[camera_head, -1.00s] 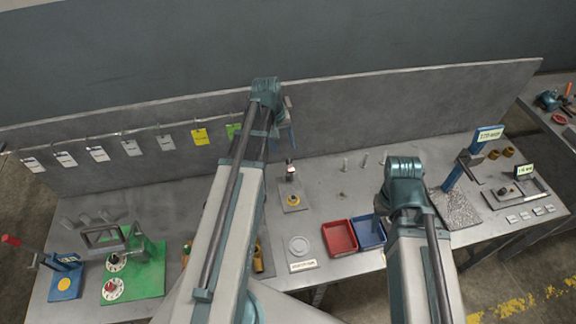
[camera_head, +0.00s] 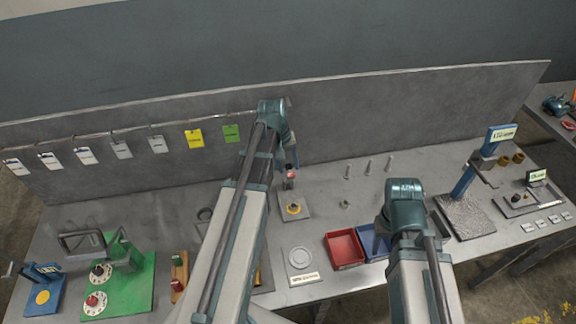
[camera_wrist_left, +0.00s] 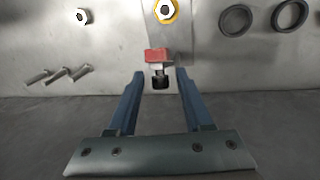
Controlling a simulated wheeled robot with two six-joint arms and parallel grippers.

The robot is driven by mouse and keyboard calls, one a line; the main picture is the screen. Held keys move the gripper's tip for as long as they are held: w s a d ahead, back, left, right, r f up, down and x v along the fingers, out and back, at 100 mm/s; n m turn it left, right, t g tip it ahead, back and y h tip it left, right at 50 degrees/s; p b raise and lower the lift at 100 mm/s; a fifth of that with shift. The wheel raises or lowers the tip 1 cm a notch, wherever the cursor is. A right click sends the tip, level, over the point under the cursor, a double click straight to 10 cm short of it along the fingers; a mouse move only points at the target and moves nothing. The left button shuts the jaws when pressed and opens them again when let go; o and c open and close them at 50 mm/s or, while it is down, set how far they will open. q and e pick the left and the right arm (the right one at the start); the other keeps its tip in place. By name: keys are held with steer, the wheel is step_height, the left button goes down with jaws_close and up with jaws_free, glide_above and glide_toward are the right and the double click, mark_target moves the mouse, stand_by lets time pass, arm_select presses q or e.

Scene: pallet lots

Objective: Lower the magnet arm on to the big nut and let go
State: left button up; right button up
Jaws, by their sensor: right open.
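The big nut sits on a yellow ring on a small grey plate (camera_head: 294,215) at the middle of the bench; it also shows at the top of the left wrist view (camera_wrist_left: 165,10). The magnet arm's red piece (camera_head: 290,177) with a dark tip is above the nut, apart from it.
A red tray (camera_head: 344,248) and a blue tray (camera_head: 372,243) stand in front. A grey back panel (camera_head: 400,115) closes the bench behind. A blue stand (camera_head: 464,181) is at the right.

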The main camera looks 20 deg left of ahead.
arm_select(q)
jaws_close()
stand_by(1.2)
